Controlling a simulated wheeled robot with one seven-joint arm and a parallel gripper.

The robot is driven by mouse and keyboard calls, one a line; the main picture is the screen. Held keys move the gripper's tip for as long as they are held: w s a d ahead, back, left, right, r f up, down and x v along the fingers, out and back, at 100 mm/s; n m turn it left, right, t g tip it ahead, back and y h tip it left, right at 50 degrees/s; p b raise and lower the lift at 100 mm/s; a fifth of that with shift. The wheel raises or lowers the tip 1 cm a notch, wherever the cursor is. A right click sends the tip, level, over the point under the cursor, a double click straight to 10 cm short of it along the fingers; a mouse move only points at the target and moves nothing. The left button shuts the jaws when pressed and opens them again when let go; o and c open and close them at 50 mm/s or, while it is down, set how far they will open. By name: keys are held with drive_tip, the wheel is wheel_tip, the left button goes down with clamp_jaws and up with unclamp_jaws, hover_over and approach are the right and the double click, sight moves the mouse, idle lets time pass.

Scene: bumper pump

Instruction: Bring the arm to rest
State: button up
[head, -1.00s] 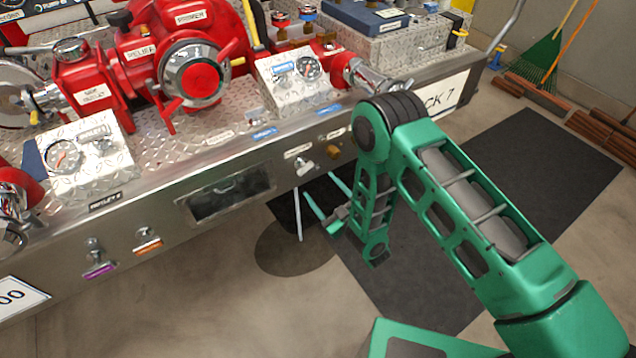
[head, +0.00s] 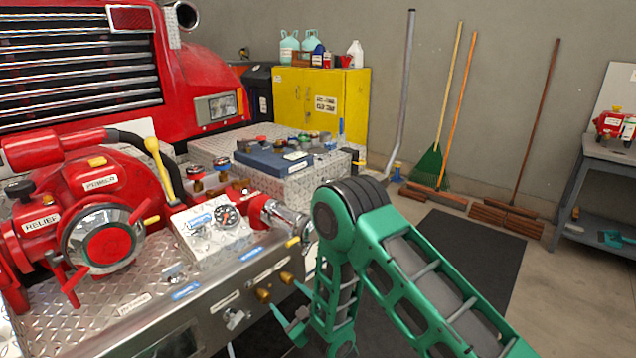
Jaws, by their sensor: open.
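My green arm reaches in from the lower right of the head view, bends at a dark round joint (head: 340,215) and hangs down from there. My gripper (head: 285,297) is at the lower end, low in the picture, in front of the bumper's metal front panel (head: 205,308). Its jaws are open, and I see nothing held between them. The forearm partly covers the wrist, and the bottom edge of the picture is close below it.
A red pump (head: 105,240) with a gauge box (head: 212,225) stands on the bumper deck left of the arm. A yellow cabinet (head: 335,110), a green rake (head: 430,165), brooms (head: 508,216) and a grey workbench (head: 600,150) stand behind. Floor with a dark mat (head: 465,255) is clear at right.

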drive_tip(key=w+d+r+m+h, duration=0.2)
drive_tip(key=w+d+r, duration=0.1)
drive_tip(key=d, duration=0.4)
drive_tip(key=w+d+r+m+h, duration=0.1)
drive_tip(key=w+d+r+h, duration=0.2)
drive_tip(key=d, duration=0.4)
drive_tip(key=w+d+r+m+h, duration=0.2)
drive_tip(key=d+r, duration=0.2)
drive_tip(key=d, duration=0.2)
drive_tip(key=s+d+r+m+g+h, duration=0.1)
drive_tip(key=d+r+m+h, duration=0.15)
drive_tip(key=d, duration=0.35)
drive_tip(key=s+d+r+m+g+h, duration=0.1)
drive_tip(key=s+d+r+g, duration=0.15)
drive_tip(key=d, duration=0.45)
drive_tip(key=s+d+r+m+g+h, duration=0.1)
drive_tip(key=s+d+r+m+g, duration=0.3)
drive_tip(key=s+d, duration=0.6)
drive_tip(key=s+d+r+m+g+h, duration=0.1)
drive_tip(key=s+d+r+m+g, duration=0.1)
drive_tip(key=s+d+r, duration=0.55)
drive_tip(key=s+r+m+g+y, duration=0.2)
drive_tip(key=s+m+g+y, duration=0.1)
drive_tip(key=s, duration=2.5)
drive_tip(key=shift+m+g, duration=0.35)
drive_tip(key=shift+w+a+y, duration=0.1)
drive_tip(key=shift+y, duration=0.15)
